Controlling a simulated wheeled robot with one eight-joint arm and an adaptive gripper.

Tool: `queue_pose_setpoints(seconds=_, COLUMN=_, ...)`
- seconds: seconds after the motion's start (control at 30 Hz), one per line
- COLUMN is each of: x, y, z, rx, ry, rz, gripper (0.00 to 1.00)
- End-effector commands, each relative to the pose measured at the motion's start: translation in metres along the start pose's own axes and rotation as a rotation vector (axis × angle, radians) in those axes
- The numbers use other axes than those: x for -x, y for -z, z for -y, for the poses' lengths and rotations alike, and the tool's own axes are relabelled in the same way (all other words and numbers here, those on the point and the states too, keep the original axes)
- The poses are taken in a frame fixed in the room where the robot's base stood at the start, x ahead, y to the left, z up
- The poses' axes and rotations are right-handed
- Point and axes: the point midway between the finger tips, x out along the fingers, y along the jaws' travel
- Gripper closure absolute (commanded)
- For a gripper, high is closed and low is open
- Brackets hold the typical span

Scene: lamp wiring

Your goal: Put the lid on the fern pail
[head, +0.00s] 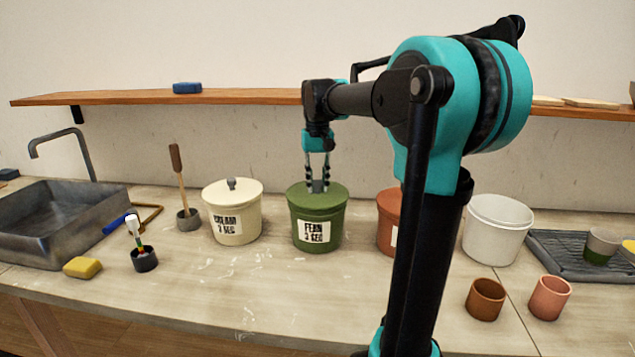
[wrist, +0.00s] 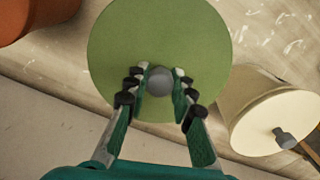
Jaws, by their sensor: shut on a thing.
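The fern pail (head: 318,233) is a green pail with a white label, standing on the counter in the middle of the head view. Its green lid (head: 329,192) appears to sit on the pail's rim, roughly level; whether it is fully seated I cannot tell. In the wrist view the lid (wrist: 208,50) is a green disc with a round grey knob (wrist: 159,82) at its centre. My gripper (head: 318,183) reaches down from above and is shut on the knob, with its fingers (wrist: 158,80) on both sides. The lid hides the pail in the wrist view.
A lidded cream pail (head: 232,217) stands left of the fern pail and a terracotta pail (head: 389,222) stands right, partly behind my arm. A white bucket (head: 497,232) and two cups (head: 486,299) are further right. A shelf (head: 245,97) runs behind.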

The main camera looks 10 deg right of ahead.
Motion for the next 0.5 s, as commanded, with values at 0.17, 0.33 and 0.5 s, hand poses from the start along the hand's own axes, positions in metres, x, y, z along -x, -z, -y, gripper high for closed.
queue_pose_setpoints(seconds=0.17, x=-0.0034, y=0.0001, z=0.0000, rx=0.000, ry=0.000, rz=0.000, gripper=1.00)
queue_pose_setpoints(seconds=0.33, x=-0.0067, y=0.0000, z=0.0000, rx=0.000, ry=0.000, rz=0.000, gripper=1.00)
queue_pose_setpoints(seconds=0.5, x=-0.0093, y=0.0000, z=0.0000, rx=0.000, ry=0.000, rz=0.000, gripper=0.75)
